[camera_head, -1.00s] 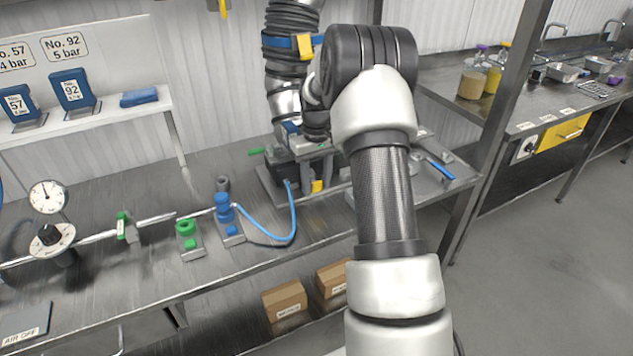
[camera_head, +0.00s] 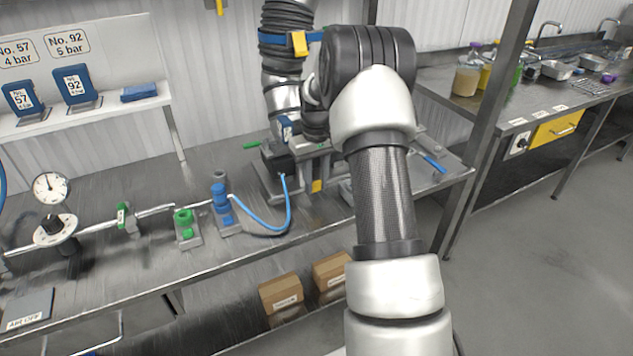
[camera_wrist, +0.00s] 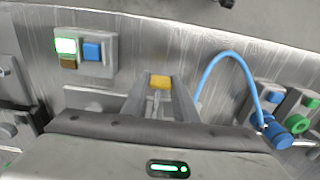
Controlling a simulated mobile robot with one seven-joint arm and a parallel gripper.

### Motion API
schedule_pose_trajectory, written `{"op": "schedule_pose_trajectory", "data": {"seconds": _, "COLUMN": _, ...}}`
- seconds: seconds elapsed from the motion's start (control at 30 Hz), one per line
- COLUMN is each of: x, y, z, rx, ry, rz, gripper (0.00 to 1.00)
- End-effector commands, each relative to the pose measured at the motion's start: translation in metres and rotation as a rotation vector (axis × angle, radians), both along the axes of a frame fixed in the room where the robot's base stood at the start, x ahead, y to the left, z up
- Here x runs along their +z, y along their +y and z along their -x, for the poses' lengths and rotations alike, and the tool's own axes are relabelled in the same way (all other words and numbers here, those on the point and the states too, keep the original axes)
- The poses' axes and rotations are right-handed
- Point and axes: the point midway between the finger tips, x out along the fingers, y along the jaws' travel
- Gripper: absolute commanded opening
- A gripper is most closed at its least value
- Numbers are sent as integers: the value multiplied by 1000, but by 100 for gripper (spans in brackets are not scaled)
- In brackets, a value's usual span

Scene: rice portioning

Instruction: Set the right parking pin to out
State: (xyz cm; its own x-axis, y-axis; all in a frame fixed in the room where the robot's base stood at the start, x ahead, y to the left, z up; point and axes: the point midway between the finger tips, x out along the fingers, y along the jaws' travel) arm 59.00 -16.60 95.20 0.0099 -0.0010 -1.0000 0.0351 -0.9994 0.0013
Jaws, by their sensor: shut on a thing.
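My gripper shows in the wrist view (camera_wrist: 160,92), its two grey fingers closed on the sides of a small yellow knob (camera_wrist: 160,81). The knob is apparently the right parking pin; its shaft and seat are hidden, so I cannot tell whether it stands in or out. In the head view the yellow knob (camera_head: 316,186) shows low between the two finger-like uprights, at the front of a grey fixture (camera_head: 270,185) on the bench. My arm hides much of the fixture there.
A blue hose (camera_head: 270,226) loops beside the fixture to a blue valve (camera_head: 220,200). A green valve (camera_head: 185,225) and a gauge (camera_head: 50,187) stand farther left. A green handle (camera_head: 252,145) and a blue handle (camera_head: 432,163) flank the fixture. Cardboard boxes (camera_head: 281,293) sit below.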

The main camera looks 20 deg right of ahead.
Motion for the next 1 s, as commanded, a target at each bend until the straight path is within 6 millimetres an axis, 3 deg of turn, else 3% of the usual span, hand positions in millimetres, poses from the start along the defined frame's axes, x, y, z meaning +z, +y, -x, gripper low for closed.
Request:
{"op": "schedule_pose_trajectory", "data": {"seconds": 0.13, "x": -2, "y": -1, "z": 7, "rx": -1, "ry": 20, "rz": -1, "gripper": 0}}
{"op": "schedule_pose_trajectory", "data": {"seconds": 0.17, "x": -2, "y": -1, "z": 7, "rx": -2, "ry": 21, "rz": -1, "gripper": 30}}
{"op": "schedule_pose_trajectory", "data": {"seconds": 0.27, "x": -1, "y": -1, "z": 6, "rx": -2, "ry": 19, "rz": -1, "gripper": 45}}
{"op": "schedule_pose_trajectory", "data": {"seconds": 0.67, "x": 7, "y": -1, "z": 4, "rx": -1, "ry": 11, "rz": -1, "gripper": 45}}
{"op": "schedule_pose_trajectory", "data": {"seconds": 0.77, "x": 22, "y": -1, "z": 3, "rx": -1, "ry": 10, "rz": 0, "gripper": 45}}
{"op": "schedule_pose_trajectory", "data": {"seconds": 1.0, "x": 80, "y": -1, "z": 3, "rx": -1, "ry": 8, "rz": 0, "gripper": 45}}
